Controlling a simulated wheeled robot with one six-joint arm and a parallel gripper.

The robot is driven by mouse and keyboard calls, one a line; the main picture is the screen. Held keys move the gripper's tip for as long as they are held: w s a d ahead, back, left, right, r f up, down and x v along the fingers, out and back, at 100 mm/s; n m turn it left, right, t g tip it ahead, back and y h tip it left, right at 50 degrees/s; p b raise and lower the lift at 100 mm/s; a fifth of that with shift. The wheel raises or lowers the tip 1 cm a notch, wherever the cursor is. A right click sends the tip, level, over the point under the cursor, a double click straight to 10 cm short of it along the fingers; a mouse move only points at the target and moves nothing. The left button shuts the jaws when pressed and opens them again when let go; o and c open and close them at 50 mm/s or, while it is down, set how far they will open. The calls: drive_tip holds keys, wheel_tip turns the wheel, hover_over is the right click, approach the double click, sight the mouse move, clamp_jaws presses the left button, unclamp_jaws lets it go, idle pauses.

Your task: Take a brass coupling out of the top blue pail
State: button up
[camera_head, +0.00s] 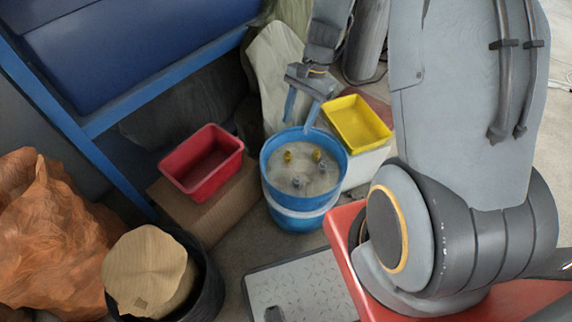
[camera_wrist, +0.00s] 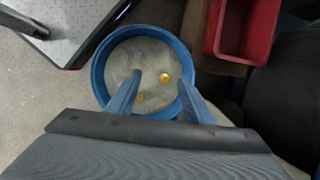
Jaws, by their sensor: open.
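The top blue pail (camera_head: 275,155) stands stacked on another blue pail (camera_head: 296,217) in the middle of the head view. Several small fittings lie on its pale inside. Two are brass-coloured, a brass coupling (camera_head: 288,156) and another (camera_head: 316,155); grey ones (camera_head: 297,182) lie nearer. My gripper (camera_head: 299,116) is open and empty, its blue fingers pointing down above the pail's far rim. In the wrist view the fingers reach over the pail (camera_wrist: 98,75), with one brass coupling (camera_wrist: 165,77) between them and another (camera_wrist: 141,97) beside the left finger.
A red bin (camera_head: 203,160) sits on a cardboard box (camera_head: 215,205) left of the pail. A yellow tray (camera_head: 357,122) stands on a white block at right. A black bucket (camera_head: 205,285) holding a tan round piece is at front left. A blue rack (camera_head: 130,110) rises behind.

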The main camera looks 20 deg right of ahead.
sight(289, 152)
drive_tip(key=w+f+m+b, duration=0.1)
drive_tip(key=f, duration=0.4)
drive_tip(key=w+f+m+b, duration=0.1)
drive_tip(key=w+f+b, duration=0.1)
drive_tip(key=f, duration=0.3)
drive_tip(key=w+f+m+y+b, duration=0.1)
drive_tip(key=f+b, duration=0.1)
drive_tip(key=f, duration=0.3)
drive_tip(key=shift+w+d+f+m, duration=0.2)
drive_tip(key=shift+d+f+m, duration=0.05)
drive_tip(key=shift+d+m, duration=0.1)
drive_tip(key=shift+b+x, duration=0.95)
drive_tip(key=shift+x, duration=2.1)
drive_tip(key=shift+a+r, duration=0.15)
clamp_jaws()
